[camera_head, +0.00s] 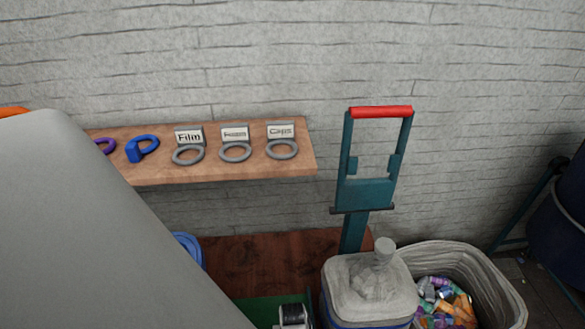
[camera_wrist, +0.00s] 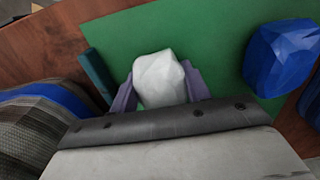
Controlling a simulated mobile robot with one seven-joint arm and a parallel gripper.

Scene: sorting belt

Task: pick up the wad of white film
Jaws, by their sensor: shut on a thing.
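The wad of white film (camera_wrist: 158,78) shows in the wrist view as a pale, faceted lump in the upper middle. My gripper (camera_wrist: 160,88) is shut on it, with a purple-grey finger on each side of the wad. Green surface shows around and behind the wad. I cannot tell whether the wad touches that surface or is clear of it. In the head view I cannot make out the wad, and a large grey shape covers the left side.
A blue lump (camera_wrist: 280,58) lies right of the wad on the green surface (camera_wrist: 215,30). A shelf (camera_head: 225,173) with labelled grey rings runs along the wall. A teal frame with a red handle (camera_head: 380,112), a pale-lidded container (camera_head: 365,285) and a bin (camera_head: 490,280) stand at right.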

